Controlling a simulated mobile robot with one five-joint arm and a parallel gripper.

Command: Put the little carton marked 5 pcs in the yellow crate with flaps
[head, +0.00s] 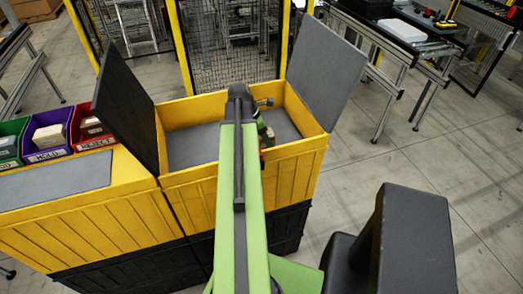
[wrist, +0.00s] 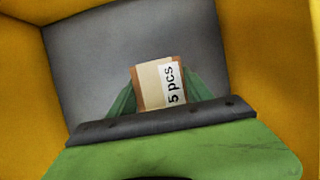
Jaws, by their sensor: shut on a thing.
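The little carton (wrist: 150,85) is brown with a pale band and a white label reading "5 pcs". It shows in the wrist view between the fingers of my gripper (wrist: 158,98), which is shut on it. Behind it are the grey floor and yellow walls of the crate. In the head view the yellow crate (head: 190,182) stands in the middle with two dark flaps raised, one on each side. My arm reaches over its front wall, and my gripper (head: 266,138) is over the crate's opening. I cannot tell the carton's height above the floor.
Left of the crate is a yellow unit with a grey top (head: 60,184). Behind it stand a green bin (head: 10,160), a purple bin (head: 50,155) labelled HOLD and a red bin (head: 95,145) labelled REJECT. A mesh fence (head: 235,65) stands behind.

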